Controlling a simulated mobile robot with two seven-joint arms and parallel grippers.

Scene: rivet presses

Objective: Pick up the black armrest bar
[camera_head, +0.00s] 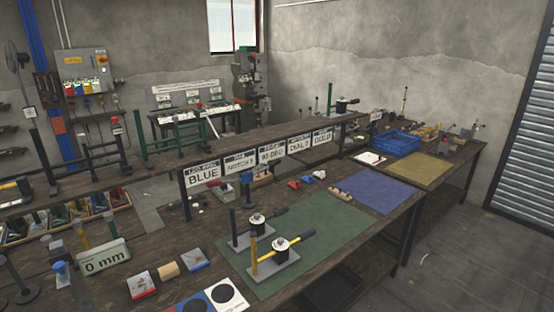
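No single object is clearly identifiable as the black armrest bar. A black bar frame (103,158) with uprights stands on the raised shelf at the left. A similar green bar frame (172,147) stands to its right on the same shelf. A press with a black post and black handle (256,220) stands on the green mat (325,240). Beside it, nearer, is a press with a yellow post and a yellow handle with a black grip (278,248). Neither of my grippers shows in the head view.
The raised shelf (232,148) carries label signs (272,152). Blue (385,190) and tan (420,170) mats lie to the right, near a blue crate (397,142). Small blocks (168,270) lie at the front left. The floor (470,260) at the right is clear.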

